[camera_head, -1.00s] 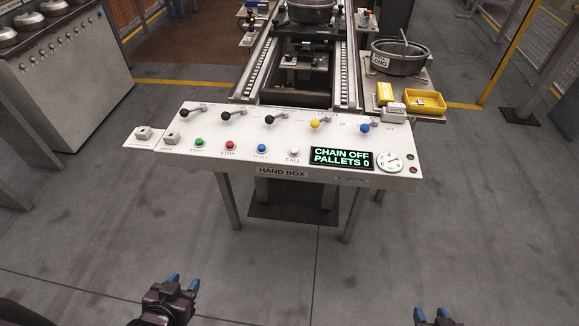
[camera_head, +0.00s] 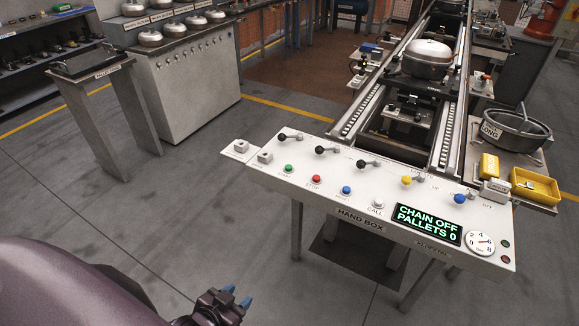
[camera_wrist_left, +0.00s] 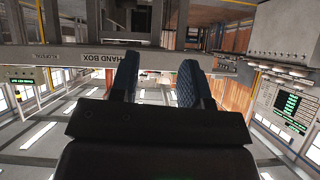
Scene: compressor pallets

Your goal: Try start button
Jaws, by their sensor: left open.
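The green start button (camera_head: 288,168) sits on the white hand box panel (camera_head: 330,191), left of the red stop button (camera_head: 316,179) and the blue reset button (camera_head: 346,190). The panel's display (camera_head: 428,219) reads "CHAIN OFF PALLETS 0". My left gripper (camera_head: 236,299) is open and empty, low in front of the panel and well apart from it. In the left wrist view its blue fingers (camera_wrist_left: 156,80) are spread, and the panel's "HAND BOX" edge (camera_wrist_left: 104,57) shows beyond them, seen upside down. My right gripper is out of view.
A conveyor (camera_head: 395,101) with a compressor (camera_head: 427,59) runs behind the panel. A pan (camera_head: 514,131) and a yellow tray (camera_head: 535,187) stand to its right. A grey cabinet (camera_head: 190,82) and a small stand (camera_head: 105,110) are at the left. The floor before the panel is clear.

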